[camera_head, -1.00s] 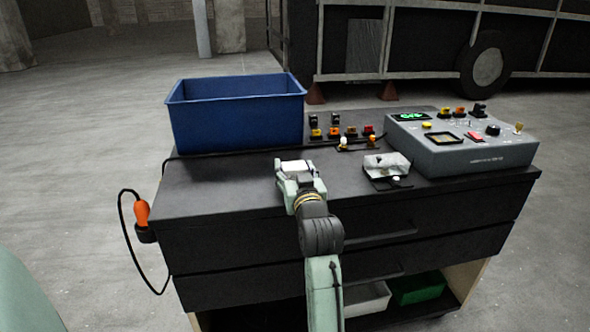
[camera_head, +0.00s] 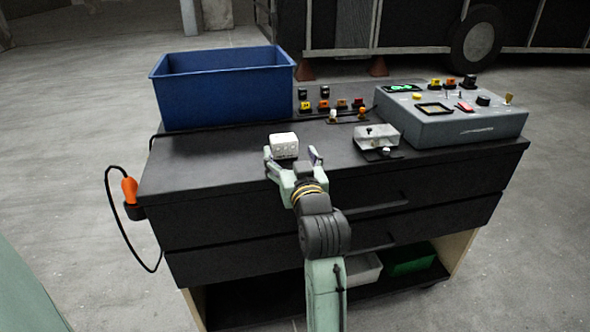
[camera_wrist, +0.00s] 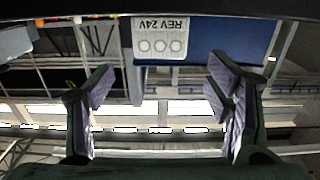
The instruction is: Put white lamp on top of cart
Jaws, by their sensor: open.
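The white lamp (camera_head: 284,146), a small white block, stands on the black top of the cart (camera_head: 215,180), near its front middle. The wrist view, which is upside down, shows the lamp (camera_wrist: 161,38) with "REV 24V" and round marks on its face. My gripper (camera_head: 291,156) is open at the cart's front edge, its fingers spread to either side of the lamp's near side. In the wrist view my gripper (camera_wrist: 160,80) is empty, with clear gaps between both fingers and the lamp.
A blue bin (camera_head: 225,95) stands behind the lamp to the left. A grey control box (camera_head: 450,122) is at the right, with a small metal fixture (camera_head: 376,138) before it. Several coloured small parts (camera_head: 323,105) line the back. An orange-handled tool (camera_head: 129,189) hangs at the left side.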

